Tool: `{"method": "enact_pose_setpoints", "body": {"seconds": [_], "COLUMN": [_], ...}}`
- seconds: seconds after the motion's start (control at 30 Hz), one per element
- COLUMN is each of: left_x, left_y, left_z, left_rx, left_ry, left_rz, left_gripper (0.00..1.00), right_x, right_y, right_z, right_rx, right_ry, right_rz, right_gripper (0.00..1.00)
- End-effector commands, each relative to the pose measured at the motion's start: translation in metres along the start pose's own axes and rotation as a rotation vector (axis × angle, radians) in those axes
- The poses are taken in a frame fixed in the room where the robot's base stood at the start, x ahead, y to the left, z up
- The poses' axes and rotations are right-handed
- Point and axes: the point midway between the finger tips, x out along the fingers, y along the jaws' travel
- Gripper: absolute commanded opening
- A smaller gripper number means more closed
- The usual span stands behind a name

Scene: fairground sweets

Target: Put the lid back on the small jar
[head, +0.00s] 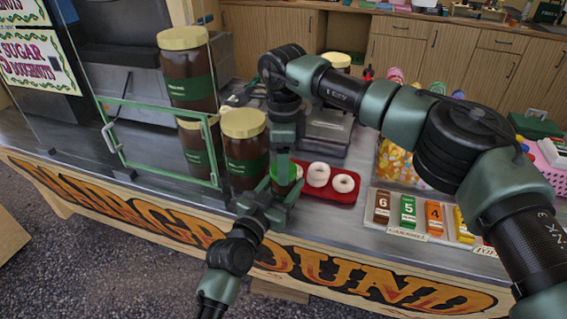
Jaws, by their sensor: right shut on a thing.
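The small jar (281,187) is dark and mostly hidden behind my grippers at the counter's front edge. A bright green lid (291,171) shows at its top, under the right fingers; I cannot tell whether it is seated or slightly above the rim. My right gripper (284,160) points down from above and is shut on the lid. My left gripper (276,198) comes up from below, in front of the counter, with its fingers by the small jar. Whether they touch or grip the jar is hidden.
Large brown jars with cream lids (245,123) stand close on the left, by a green-framed glass door (160,145). A red tray (340,195) with white doughnuts is just right of the grippers. Numbered sweet bars (407,212) lie further right.

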Motion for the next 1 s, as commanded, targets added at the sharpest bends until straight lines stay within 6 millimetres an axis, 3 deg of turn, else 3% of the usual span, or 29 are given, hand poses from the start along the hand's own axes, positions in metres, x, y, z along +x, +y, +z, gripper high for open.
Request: {"method": "enact_pose_setpoints", "body": {"seconds": [0.4, 0.57, 0.6, 0.7, 1.0], "left_x": [0.0000, 0.0000, 0.0000, 0.0000, 0.0000], "left_y": [0.0000, 0.0000, 0.0000, 0.0001, 0.0000], "left_z": [0.0002, 0.0002, 0.0002, 0.0002, 0.0002], "left_rx": [0.000, 0.000, 0.000, 0.000, 0.000], "left_ry": [0.000, 0.000, 0.000, 0.000, 0.000], "left_rz": [0.000, 0.000, 0.000, 0.000, 0.000], "left_gripper": [0.00, 0.00, 0.00, 0.00, 0.00], "right_x": [0.0004, 0.0003, 0.0003, 0.0003, -0.0002], "right_y": [-0.0003, -0.0004, -0.0004, -0.0003, -0.0003], "right_z": [0.0001, 0.0002, 0.0002, 0.0002, 0.0002], "right_rx": [0.895, 0.935, 0.935, 0.934, 0.932], "right_ry": [-0.001, -0.001, -0.001, -0.001, -0.001], "right_rz": [-0.001, -0.001, -0.001, -0.001, 0.000], "right_gripper": [0.08, 0.08, 0.59, 0.82, 0.82]}}
